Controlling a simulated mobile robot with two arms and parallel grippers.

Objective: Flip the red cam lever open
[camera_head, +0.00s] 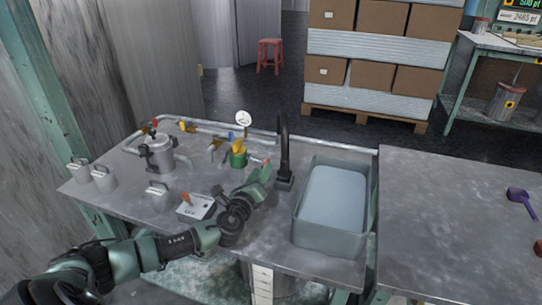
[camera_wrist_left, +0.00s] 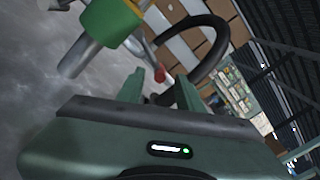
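A small red-tipped lever (camera_head: 265,162) sticks out to the right of a green and yellow fitting (camera_head: 238,158) on the metal table's pipework. In the left wrist view its red end (camera_wrist_left: 159,74) shows just beyond and between the fingertips, on a grey metal arm running up to the green fitting (camera_wrist_left: 110,20). My left gripper (camera_head: 262,174) is beside this red end. Its two fingers (camera_wrist_left: 160,88) are apart with nothing visible gripped between them. Whether a finger touches the lever I cannot tell. My right gripper is not in view.
A black curved faucet (camera_head: 283,145) stands close to the right of the gripper, with a grey sink (camera_head: 334,205) beyond it. A metal canister (camera_head: 160,155), a white switch box (camera_head: 195,207) and a round gauge (camera_head: 243,118) are also on the table (camera_head: 130,210).

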